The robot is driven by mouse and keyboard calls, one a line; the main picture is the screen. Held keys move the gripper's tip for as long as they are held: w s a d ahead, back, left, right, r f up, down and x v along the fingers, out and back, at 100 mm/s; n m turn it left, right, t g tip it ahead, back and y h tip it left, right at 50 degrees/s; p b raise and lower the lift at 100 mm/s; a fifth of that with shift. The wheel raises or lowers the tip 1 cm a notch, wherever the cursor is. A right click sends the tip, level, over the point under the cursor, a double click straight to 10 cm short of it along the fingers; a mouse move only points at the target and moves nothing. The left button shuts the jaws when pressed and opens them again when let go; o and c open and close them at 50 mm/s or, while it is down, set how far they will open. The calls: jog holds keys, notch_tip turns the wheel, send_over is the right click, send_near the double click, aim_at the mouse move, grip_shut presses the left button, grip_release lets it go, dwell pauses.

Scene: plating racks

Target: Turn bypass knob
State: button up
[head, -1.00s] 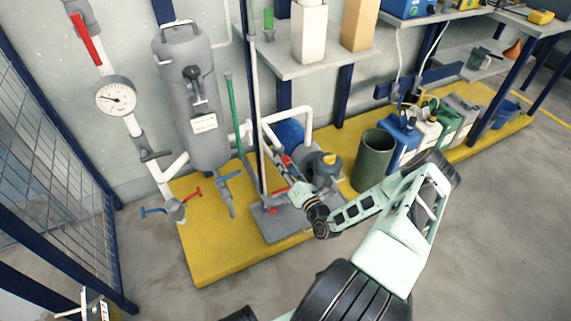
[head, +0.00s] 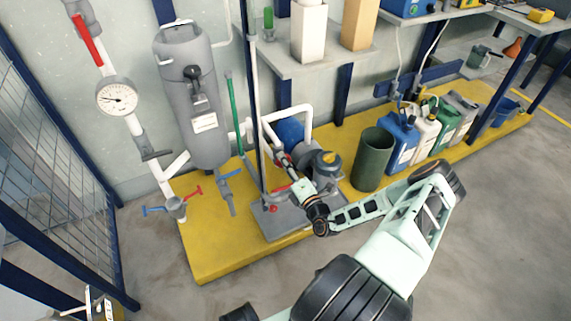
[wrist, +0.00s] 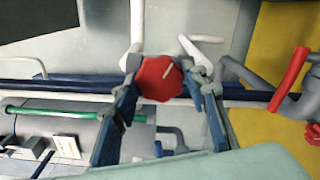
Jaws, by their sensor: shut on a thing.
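In the wrist view the bypass knob, a red lobed knob (wrist: 160,80) with a pale line on its face, sits between the two fingertips. My gripper (wrist: 166,75) is shut on the knob, one finger on each side. In the head view my gripper (head: 280,160) reaches in beside a dark blue post, near the grey and blue pump. There the knob is largely hidden by the gripper, and its contact cannot be made out.
A red valve handle (wrist: 291,80) is at the right in the wrist view. In the head view a blue post (head: 257,95), grey tank (head: 205,130) and pump (head: 325,165) crowd the gripper. A green bin (head: 371,160) stands right. The floor in front is clear.

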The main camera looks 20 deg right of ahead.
jog(key=o, duration=1.2)
jog(key=shift+c, duration=0.2)
notch_tip(320, 180, up, 10)
